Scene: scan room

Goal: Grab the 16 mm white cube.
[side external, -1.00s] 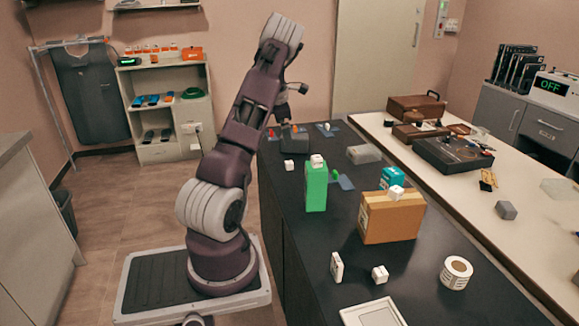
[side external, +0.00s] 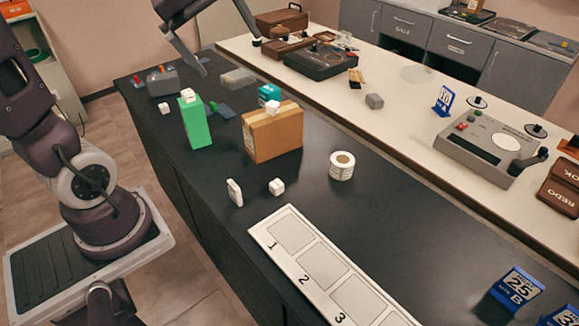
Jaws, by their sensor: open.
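Several small white cubes are in view. One (side external: 276,187) lies on the dark bench in front of the cardboard box, one (side external: 272,107) is on that box, one (side external: 188,95) is on the green carton, and one (side external: 164,108) is on the bench left of the carton. I cannot tell which is 16 mm. My gripper (side external: 231,57) is at the top of the view, fingers wide apart and empty. In the picture it is above the green carton and cardboard box, apart from the cubes. Its upper part is cut off by the frame.
The green carton (side external: 194,126) and cardboard box (side external: 274,137) stand among the cubes. A flat white block (side external: 235,192), a label roll (side external: 341,167) and a numbered tray (side external: 258,236) are nearer. A teal box (side external: 268,93) is behind.

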